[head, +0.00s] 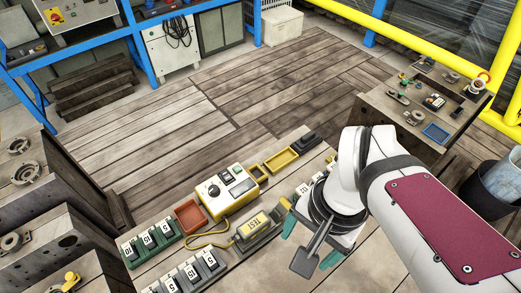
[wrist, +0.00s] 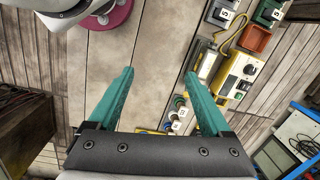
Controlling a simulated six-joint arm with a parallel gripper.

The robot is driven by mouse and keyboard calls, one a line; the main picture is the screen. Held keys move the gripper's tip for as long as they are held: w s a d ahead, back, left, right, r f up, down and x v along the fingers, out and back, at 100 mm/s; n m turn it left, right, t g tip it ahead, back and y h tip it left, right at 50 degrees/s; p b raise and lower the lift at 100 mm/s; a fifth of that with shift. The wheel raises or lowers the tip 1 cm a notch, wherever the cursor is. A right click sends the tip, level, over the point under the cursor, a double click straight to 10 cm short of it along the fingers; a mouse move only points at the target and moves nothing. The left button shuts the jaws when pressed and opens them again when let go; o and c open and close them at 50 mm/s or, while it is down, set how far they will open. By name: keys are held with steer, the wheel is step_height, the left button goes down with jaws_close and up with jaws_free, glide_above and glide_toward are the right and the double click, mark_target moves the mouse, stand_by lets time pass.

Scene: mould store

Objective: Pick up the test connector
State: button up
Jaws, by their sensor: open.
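The test connector (head: 257,222) is a yellow block marked TEST, lying in a grey holder on the bench. A yellow cable (head: 208,241) runs from it to the yellow tester box (head: 228,190). In the wrist view the connector (wrist: 208,66) shows at the upper right, beyond the right fingertip. My gripper (head: 311,257) has teal fingers and is above the bench, to the right of the connector in the head view. In the wrist view my gripper (wrist: 158,72) is open, with only bare bench between its fingers. The connector is apart from both fingers.
Numbered grey modules (head: 190,272) and green-based ones (head: 152,239) stand left of the connector. A red tray (head: 190,216) and a yellow tray (head: 281,160) flank the tester. Steel mould blocks (head: 55,240) stand at left. The bench is bare beneath my gripper.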

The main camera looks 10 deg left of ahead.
steer(key=w+a, duration=0.4)
steer(key=w, duration=0.1)
steer(key=m+h, duration=0.1)
steer(key=m, duration=0.1)
glide_toward(253, 224)
steer(key=f, duration=1)
steer(key=shift+s+f, duration=0.1)
steer(key=shift+s, duration=0.1)
steer(key=shift+a, duration=0.1)
jaws_close()
